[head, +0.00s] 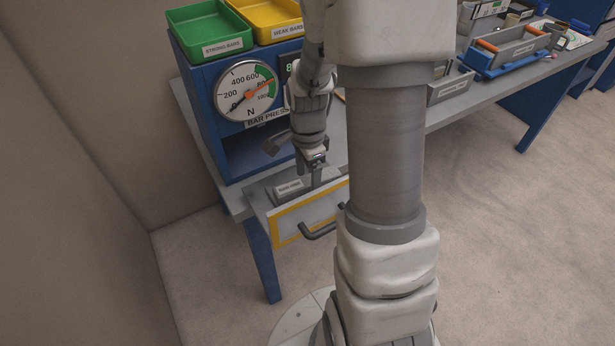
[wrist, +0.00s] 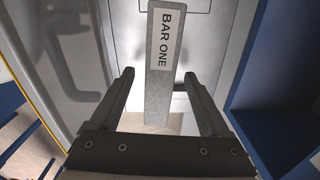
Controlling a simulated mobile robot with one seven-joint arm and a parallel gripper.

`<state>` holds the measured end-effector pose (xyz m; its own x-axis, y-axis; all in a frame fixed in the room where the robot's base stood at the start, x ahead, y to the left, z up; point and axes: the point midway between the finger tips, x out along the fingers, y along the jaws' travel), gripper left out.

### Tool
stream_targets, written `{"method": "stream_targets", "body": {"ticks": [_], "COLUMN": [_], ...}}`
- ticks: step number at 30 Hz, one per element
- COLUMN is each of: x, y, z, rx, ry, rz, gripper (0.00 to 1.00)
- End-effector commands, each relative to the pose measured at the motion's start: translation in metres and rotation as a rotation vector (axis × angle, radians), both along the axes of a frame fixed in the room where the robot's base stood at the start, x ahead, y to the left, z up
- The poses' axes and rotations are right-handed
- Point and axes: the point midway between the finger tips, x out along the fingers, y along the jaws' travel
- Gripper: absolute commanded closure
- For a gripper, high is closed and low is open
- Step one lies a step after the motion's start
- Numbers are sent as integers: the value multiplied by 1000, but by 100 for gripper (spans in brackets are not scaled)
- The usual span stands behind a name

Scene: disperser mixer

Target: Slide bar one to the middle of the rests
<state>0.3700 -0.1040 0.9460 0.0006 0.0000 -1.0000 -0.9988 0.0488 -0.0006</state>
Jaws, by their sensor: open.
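Bar one (wrist: 164,70) is a grey metal bar with a white "BAR ONE" label. In the wrist view it runs from the top edge down between the fingers of my gripper (wrist: 158,77). The fingers are open, one on each side of the bar, with a visible gap on both sides. I cannot make out the rests.
A yellow-framed panel (head: 292,218) with a dark handle (head: 318,231) stands at the press front. A round dial (head: 248,91) is above the opening. Green (head: 210,28) and yellow (head: 265,15) trays sit on top. The bench (head: 470,105) continues right with other equipment.

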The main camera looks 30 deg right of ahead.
Motion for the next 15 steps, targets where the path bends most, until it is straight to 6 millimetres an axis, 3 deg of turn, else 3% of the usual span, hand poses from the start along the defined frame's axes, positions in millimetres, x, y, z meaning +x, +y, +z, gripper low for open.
{"method": "stream_targets", "body": {"ticks": [8,15], "x": [0,0], "y": [0,0], "z": [-1,-1], "rx": [0,0], "ry": [0,0], "rz": [0,0], "gripper": [20,63]}}
